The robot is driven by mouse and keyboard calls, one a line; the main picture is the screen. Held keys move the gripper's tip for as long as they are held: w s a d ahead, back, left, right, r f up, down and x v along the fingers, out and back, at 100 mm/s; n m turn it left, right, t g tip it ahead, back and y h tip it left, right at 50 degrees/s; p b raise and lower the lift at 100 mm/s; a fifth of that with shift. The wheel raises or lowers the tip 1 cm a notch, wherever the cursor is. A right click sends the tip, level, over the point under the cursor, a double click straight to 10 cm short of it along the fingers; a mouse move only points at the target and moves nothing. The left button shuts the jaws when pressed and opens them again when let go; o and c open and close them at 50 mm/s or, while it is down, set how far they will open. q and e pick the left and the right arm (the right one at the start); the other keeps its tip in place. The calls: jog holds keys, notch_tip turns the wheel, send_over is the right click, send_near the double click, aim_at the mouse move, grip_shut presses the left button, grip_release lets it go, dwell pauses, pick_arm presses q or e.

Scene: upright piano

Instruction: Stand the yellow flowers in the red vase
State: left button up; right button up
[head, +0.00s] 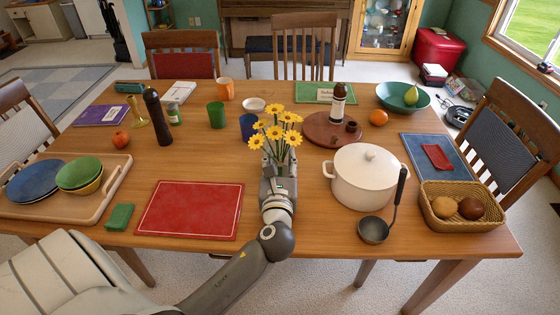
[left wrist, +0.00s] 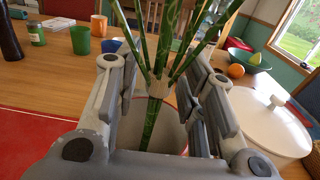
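The yellow flowers (head: 278,131) are upright between the fingers of my left gripper (head: 279,163) near the middle of the table. In the left wrist view their green stems (left wrist: 151,122), with a tan band, run down between the fingers (left wrist: 160,75). The fingers are spread, with gaps beside the stems. A rounded pale vessel with a reddish rim, apparently the red vase (left wrist: 175,135), shows behind the stems, mostly hidden by my gripper. The stems overlap its opening; how deep they reach is hidden. In the head view my gripper hides the vase. My right gripper is out of view.
A white pot (head: 364,182) stands close to the right of my gripper, with a ladle (head: 374,230) beside it. A blue cup (head: 249,127) stands close behind left. The red placemat (head: 190,210) at the left is bare.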

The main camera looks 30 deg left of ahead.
pick_arm(q)
jog(key=b+v, duration=0.1)
jog(key=v, duration=1.1)
jog(key=shift+b, duration=0.3)
